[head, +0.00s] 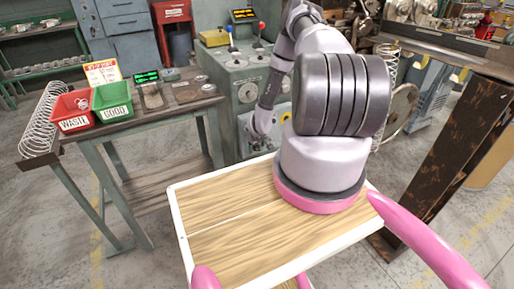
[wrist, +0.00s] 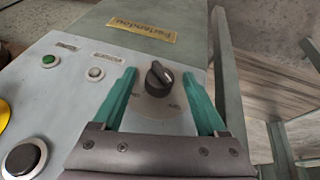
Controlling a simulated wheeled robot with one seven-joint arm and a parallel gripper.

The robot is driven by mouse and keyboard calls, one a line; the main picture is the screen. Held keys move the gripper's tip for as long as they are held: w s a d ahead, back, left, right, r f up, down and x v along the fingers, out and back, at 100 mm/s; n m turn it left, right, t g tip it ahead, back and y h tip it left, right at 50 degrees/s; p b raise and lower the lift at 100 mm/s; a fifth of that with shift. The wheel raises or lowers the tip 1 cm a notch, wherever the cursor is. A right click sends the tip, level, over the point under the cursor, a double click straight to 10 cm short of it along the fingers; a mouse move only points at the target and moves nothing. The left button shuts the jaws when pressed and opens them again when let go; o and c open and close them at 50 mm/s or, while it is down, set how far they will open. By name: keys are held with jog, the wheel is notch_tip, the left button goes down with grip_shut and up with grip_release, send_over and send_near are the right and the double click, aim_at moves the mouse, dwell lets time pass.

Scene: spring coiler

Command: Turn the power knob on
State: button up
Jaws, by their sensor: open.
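The black power knob (wrist: 159,79) sits on a round grey plate (wrist: 158,106) on the machine's light panel in the wrist view. Small markings beside it are too blurred to read, and I cannot tell its setting. My gripper (wrist: 158,75) is open, with one teal finger to the left of the knob and one to the right. A gap shows on both sides, so the fingers look apart from the knob. In the head view, my arm reaches down to the front of the grey-green machine (head: 240,88); the knob cannot be made out there.
Left of the knob are a green button (wrist: 49,61), a pale button (wrist: 96,73) and a large black button (wrist: 22,159). A yellow label (wrist: 142,27) lies beyond it. A workbench (head: 150,122) with red (head: 73,110) and green (head: 112,102) bins stands left of the machine.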

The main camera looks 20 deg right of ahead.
grip_shut()
jog(key=shift+d+y, duration=0.1)
jog(key=shift+y, duration=0.2)
jog(key=y, duration=0.2)
jog(key=d+m+y, duration=0.1)
jog(key=y, duration=0.3)
jog(key=m+y, duration=0.1)
jog(key=y, duration=0.1)
jog(key=shift+d+f, duration=0.15)
jog(key=shift+f, duration=0.05)
jog(key=y, duration=0.3)
jog(key=m+y, duration=0.1)
jog(key=shift+d+f+t+y, duration=0.2)
jog(key=shift+f+t+y, duration=0.1)
jog(key=shift+t, duration=0.1)
jog(key=shift+f+m+t+y, duration=0.15)
jog(key=shift+m+y, duration=0.15)
jog(key=shift+y, duration=0.55)
jog(key=shift+f+m+t+y, duration=0.15)
jog(key=shift+m+y, duration=0.15)
jog(key=shift+y, duration=0.55)
jog(key=shift+r, duration=0.15)
